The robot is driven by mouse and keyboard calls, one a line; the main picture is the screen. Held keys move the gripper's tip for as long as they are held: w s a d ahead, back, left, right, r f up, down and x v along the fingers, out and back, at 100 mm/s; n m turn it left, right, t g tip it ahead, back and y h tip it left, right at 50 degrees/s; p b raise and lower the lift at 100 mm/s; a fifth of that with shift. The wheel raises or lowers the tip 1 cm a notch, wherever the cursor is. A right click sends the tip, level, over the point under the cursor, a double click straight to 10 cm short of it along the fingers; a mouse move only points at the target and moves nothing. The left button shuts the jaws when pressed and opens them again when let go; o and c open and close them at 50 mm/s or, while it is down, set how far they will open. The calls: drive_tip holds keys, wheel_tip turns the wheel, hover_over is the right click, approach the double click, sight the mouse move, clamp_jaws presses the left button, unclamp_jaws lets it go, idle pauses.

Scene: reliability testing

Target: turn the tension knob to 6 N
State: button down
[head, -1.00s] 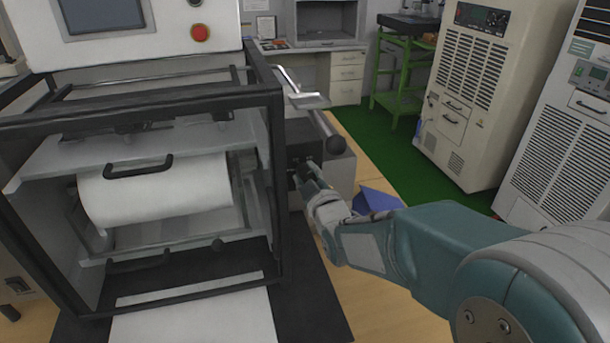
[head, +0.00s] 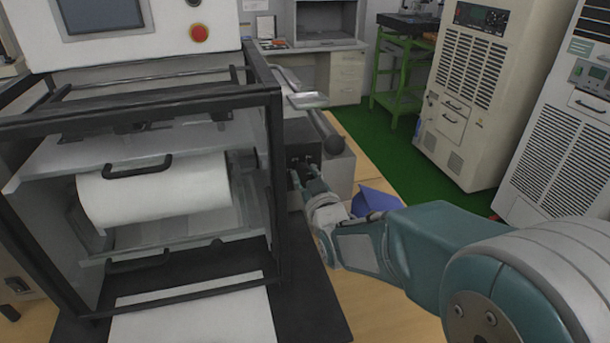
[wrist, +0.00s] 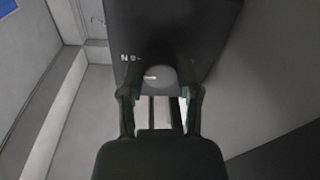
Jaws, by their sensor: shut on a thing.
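The tension knob (wrist: 160,76) is a grey round knob with a short white line on it, on a dark panel (wrist: 185,30). The wrist view shows a small label (wrist: 130,58) beside it that reads like an upside-down "6 N". The white line points to the left, toward this label. My gripper (wrist: 160,95) is shut on the knob, one finger on each side. In the head view my gripper (head: 306,175) reaches the dark panel face (head: 302,155) on the right of the machine; the knob is mostly hidden there.
The black-framed machine (head: 278,170) with a white roll (head: 155,192) stands left of my arm. A metal bracket (head: 306,100) and dark roller (head: 326,132) sit above the panel. A blue object (head: 375,199) lies behind my arm. Cream cabinets (head: 465,90) stand at right.

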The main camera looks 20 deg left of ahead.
drive_tip(key=shift+f, duration=0.35)
drive_tip(key=shift+c, duration=1.8)
unclamp_jaws()
drive_tip(key=shift+o, duration=0.3)
drive_tip(key=shift+r, duration=0.1)
drive_tip(key=shift+r, duration=0.1)
drive_tip(key=v, duration=1.2)
drive_tip(key=shift+a, duration=0.1)
